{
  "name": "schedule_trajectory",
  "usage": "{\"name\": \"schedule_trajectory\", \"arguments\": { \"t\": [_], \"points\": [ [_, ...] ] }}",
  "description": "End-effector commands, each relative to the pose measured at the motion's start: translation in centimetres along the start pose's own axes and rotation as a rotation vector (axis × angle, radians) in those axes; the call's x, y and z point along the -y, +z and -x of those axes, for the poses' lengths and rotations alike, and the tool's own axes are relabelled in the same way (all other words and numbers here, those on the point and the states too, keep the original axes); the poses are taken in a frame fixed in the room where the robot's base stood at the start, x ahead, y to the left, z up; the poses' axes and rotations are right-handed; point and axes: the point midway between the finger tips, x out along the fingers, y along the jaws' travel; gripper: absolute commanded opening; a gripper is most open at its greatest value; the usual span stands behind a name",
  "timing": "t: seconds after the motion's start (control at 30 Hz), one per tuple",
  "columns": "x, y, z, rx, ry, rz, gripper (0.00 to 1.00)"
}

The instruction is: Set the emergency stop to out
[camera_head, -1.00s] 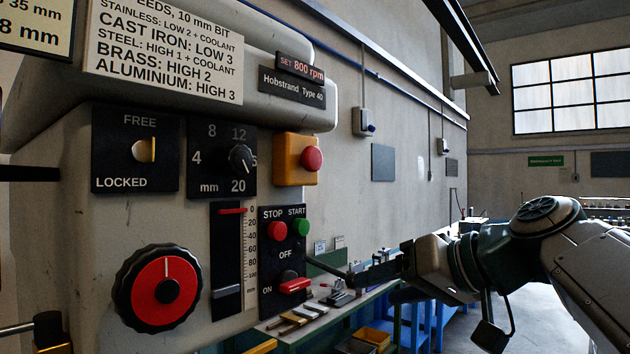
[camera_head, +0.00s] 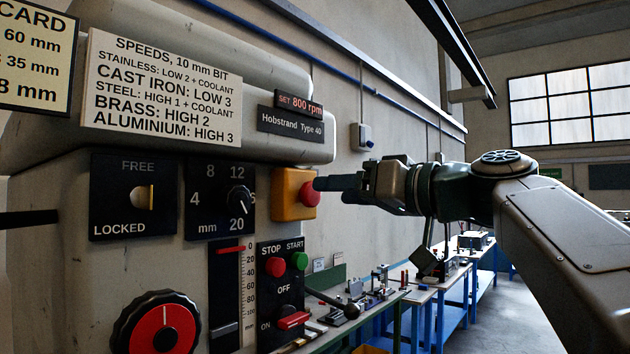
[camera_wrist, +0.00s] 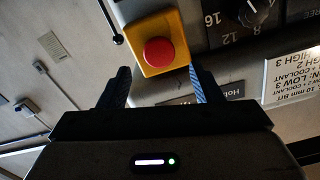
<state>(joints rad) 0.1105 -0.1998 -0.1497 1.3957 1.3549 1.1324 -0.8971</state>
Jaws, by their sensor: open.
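The emergency stop is a red mushroom button (camera_head: 309,193) on a yellow box (camera_head: 283,194) at the right edge of the machine's front. My gripper (camera_head: 335,188) is just to the right of it, with its fingertips pointing at the button. In the wrist view the red button (camera_wrist: 159,53) lies ahead, between and beyond the two fingers of my open gripper (camera_wrist: 160,82). The jaws are empty. I cannot tell whether the fingertips reach beside the button or stop short of it.
Below are a red stop button (camera_head: 274,266), a green start button (camera_head: 299,260) and a red-handled on/off switch (camera_head: 292,320). Benches (camera_head: 420,290) line the wall behind.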

Motion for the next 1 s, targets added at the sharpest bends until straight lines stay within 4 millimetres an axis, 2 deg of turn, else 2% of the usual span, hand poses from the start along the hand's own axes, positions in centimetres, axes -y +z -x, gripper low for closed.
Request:
{"name": "schedule_trajectory", "arguments": {
  "t": [0.1, 0.3, 0.63, 0.67, 0.87, 1.0],
  "points": [
    [0.0, -0.2, -2.1, 0.002, 0.000, -0.003, 0.59],
    [0.0, -0.1, -4.0, 0.000, 0.001, -0.002, 0.59],
    [0.0, 0.1, -4.5, 0.000, 0.001, -0.002, 0.59],
    [0.0, 0.1, -4.5, 0.000, 0.001, -0.002, 0.56],
    [0.0, 0.0, -4.4, 0.000, 0.001, -0.001, 0.00],
    [0.1, 0.1, -4.5, 0.001, -0.003, -0.001, 0.00]
  ]
}}
